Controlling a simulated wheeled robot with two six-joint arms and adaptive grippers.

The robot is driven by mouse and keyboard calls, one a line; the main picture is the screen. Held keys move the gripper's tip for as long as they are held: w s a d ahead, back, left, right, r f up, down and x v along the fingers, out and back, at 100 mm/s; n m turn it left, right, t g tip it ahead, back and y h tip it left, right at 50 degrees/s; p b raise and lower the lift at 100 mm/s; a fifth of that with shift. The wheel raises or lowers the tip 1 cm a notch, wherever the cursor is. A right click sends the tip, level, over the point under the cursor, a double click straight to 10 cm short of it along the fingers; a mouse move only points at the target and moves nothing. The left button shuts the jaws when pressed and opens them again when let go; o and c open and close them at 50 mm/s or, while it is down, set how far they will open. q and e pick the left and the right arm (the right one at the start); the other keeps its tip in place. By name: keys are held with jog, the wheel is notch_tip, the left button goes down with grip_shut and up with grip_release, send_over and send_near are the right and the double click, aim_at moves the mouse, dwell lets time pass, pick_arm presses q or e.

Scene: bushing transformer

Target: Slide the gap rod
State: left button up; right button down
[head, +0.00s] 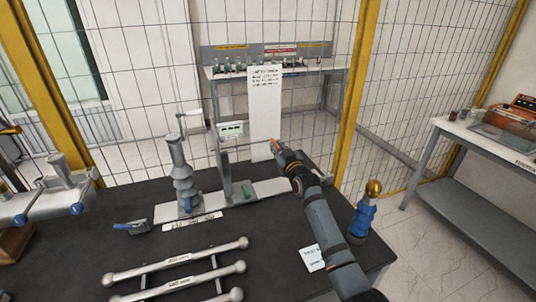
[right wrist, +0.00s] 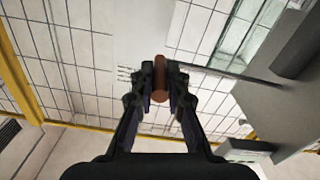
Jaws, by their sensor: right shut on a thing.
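The gap rod (head: 250,145) is a thin rod running sideways from the grey upright stand (head: 225,165) on the bench, with a red-orange handle (head: 275,146) at its right end. My right gripper (head: 279,152) is at that handle. In the right wrist view my right gripper (right wrist: 160,72) has its fingers shut on the reddish-brown handle (right wrist: 160,90), and a thin dark rod (right wrist: 222,73) runs right from it to a dark cylinder. Part of the handle is hidden by the fingers. My left gripper is not in view.
A grey ribbed bushing (head: 184,175) stands left of the rod stand. Metal bars with ball ends (head: 180,258) lie in front. A blue post with a gold ball (head: 365,210) stands right of my right arm. Mesh fencing (head: 150,100) is behind the dark bench (head: 75,260).

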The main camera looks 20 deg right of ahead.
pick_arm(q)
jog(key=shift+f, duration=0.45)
pick_arm(e)
jog(key=shift+d, duration=0.75)
jog(key=c, duration=1.3)
grip_release()
jog(key=shift+c, duration=0.2)
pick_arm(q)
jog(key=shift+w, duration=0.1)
pick_arm(e)
jog(key=s, duration=1.2)
jog(key=shift+d, duration=0.2)
